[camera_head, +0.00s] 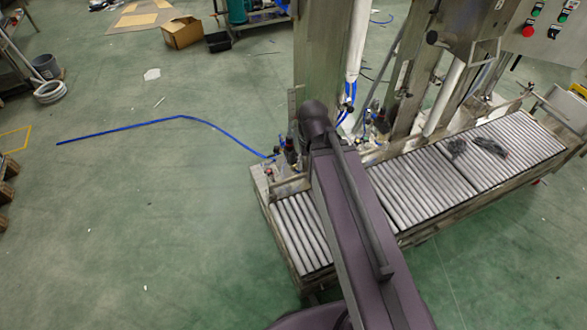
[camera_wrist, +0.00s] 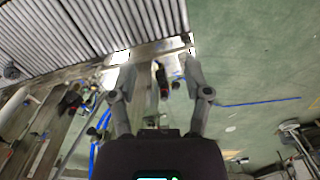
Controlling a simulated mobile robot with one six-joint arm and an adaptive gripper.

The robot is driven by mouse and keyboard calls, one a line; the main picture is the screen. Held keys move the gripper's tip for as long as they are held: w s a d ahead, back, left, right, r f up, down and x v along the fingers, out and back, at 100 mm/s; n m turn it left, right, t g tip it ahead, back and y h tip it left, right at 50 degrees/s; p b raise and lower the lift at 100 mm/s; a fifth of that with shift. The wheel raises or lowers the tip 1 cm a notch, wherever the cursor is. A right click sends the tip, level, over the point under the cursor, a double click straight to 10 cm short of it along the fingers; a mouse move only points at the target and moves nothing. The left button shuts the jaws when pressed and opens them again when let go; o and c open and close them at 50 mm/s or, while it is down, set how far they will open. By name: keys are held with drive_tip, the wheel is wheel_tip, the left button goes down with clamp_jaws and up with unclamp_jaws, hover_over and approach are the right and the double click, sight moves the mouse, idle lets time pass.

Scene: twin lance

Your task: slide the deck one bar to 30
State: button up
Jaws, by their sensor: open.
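The machine has a roller deck (camera_head: 425,185) of grey parallel rollers in a metal frame, running from lower left to right. It also shows upside down at the upper left of the wrist view (camera_wrist: 80,30). I cannot pick out a bar or a scale with a 30 on it in either view. My gripper (camera_wrist: 158,60) is open and empty in the wrist view, its fingers spread wide above the end of the deck frame. Small dark fittings (camera_wrist: 162,80) show beyond and between the fingers. My gripper is hidden in the head view, where my purple arm crosses the deck.
Steel columns (camera_head: 320,60) rise behind the deck. A control box (camera_head: 548,30) with red and green buttons is at upper right. Dark cables (camera_head: 490,147) lie on the rollers. A blue hose (camera_head: 125,127) crosses the floor. The green floor at left is mostly free.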

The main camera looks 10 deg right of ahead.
wheel_tip(320, 180, down, 4)
drive_tip(key=w+d+m+b, duration=0.1)
drive_tip(key=w+b, duration=0.2)
drive_tip(key=b, duration=0.1)
drive_tip(key=m+b, duration=1.4)
drive_tip(key=b, duration=1.2)
hover_over(296, 177)
drive_tip(key=shift+w+a+f, duration=0.1)
drive_tip(key=shift+f, duration=13.1)
drive_tip(key=shift+f, duration=0.15)
wheel_tip(296, 177, down, 8)
drive_tip(key=b, duration=0.7)
drive_tip(key=shift+b, duration=0.4)
